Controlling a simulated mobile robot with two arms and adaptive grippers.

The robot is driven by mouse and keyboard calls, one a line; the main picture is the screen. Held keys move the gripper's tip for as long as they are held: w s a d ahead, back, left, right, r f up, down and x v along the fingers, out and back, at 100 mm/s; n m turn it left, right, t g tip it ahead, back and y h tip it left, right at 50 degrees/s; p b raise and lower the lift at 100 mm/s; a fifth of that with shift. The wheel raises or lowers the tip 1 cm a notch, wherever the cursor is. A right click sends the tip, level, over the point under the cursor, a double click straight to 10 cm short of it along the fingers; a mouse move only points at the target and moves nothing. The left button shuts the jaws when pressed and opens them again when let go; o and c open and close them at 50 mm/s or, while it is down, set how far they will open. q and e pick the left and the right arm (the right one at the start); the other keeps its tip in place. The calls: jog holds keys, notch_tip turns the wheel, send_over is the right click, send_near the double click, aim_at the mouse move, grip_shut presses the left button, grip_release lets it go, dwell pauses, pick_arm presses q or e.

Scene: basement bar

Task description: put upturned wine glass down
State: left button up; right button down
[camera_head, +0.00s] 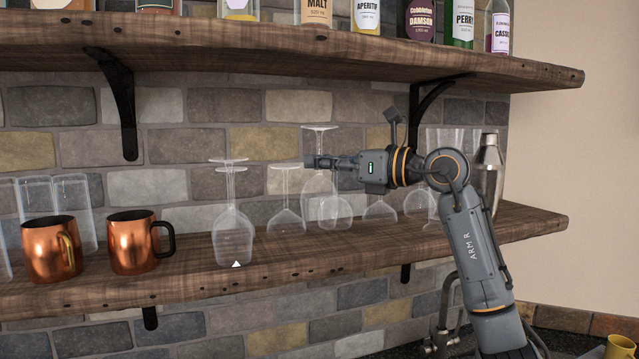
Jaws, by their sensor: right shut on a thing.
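My right gripper (318,162) is shut on the stem of a clear upturned wine glass (319,187), foot up and bowl down. The foot of this glass is higher in the picture than the feet of the other upturned glasses. Its rim overlaps another clear glass behind it, so I cannot tell whether it touches the lower wooden shelf (190,275). Upturned wine glasses (233,235) stand on this shelf to the left of the gripper, and another (286,212) stands closer to it. My left gripper is not in view.
Two copper mugs (132,243) and clear tumblers (72,200) stand at the left of the shelf. More glasses and a metal shaker (488,170) are at the right. An upper shelf (300,45) with bottles is overhead. Bare wood shows along the lower shelf's front.

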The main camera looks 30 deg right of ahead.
aim_at(320, 189)
jog(key=shift+w+d+f, duration=0.2)
jog(key=shift+w+f, duration=0.15)
jog(key=shift+f, duration=0.15)
jog(key=shift+w+d+f, duration=0.15)
jog(key=shift+w+f, duration=0.2)
jog(key=shift+f, duration=0.1)
jog(key=shift+f+p, duration=0.85)
jog(key=shift+f, duration=0.7)
jog(key=shift+f, duration=0.15)
jog(key=c, duration=1.5)
grip_release()
jog(key=shift+o, duration=0.2)
